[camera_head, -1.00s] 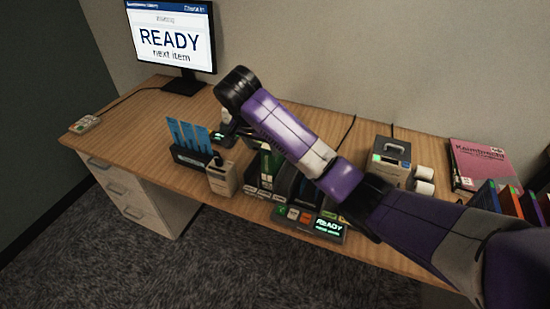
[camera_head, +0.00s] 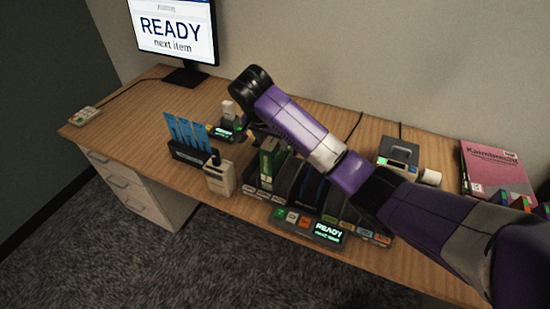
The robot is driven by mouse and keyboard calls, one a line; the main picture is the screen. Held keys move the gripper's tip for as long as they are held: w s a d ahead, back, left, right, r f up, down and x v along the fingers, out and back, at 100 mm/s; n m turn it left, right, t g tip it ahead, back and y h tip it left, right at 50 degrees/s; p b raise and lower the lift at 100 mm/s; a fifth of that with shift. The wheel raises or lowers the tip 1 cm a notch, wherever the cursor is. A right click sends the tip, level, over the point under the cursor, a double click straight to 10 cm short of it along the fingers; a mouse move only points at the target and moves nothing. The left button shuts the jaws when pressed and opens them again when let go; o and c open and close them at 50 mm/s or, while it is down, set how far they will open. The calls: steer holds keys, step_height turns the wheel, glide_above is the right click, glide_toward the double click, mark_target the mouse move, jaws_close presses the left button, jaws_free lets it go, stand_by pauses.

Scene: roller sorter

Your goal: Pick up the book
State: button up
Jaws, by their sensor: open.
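A pink book (camera_head: 495,171) with dark lettering lies flat on the desk at the far right. A green book or box (camera_head: 268,163) stands upright in the left slot of the dark sorter (camera_head: 305,184). I cannot tell from the picture which book the task means. My arm reaches in from the lower right. My gripper (camera_head: 264,132) hangs below the black wrist joint, just above and behind the green item. It is open. Its fingers are mostly hidden, and I cannot tell whether they touch anything.
A READY panel (camera_head: 328,231) fronts the sorter. Left of it stand a beige bottle-like device (camera_head: 220,177), a holder with blue cards (camera_head: 187,140) and a small display device (camera_head: 227,131). A monitor (camera_head: 174,30) stands at the back. The desk's left part is mostly clear.

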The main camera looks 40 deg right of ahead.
steer(key=x, duration=0.4)
steer(key=shift+s+f+p, duration=0.2)
steer(key=shift+f+p, duration=0.2)
steer(key=shift+f, duration=0.05)
jaws_close()
stand_by(1.0)
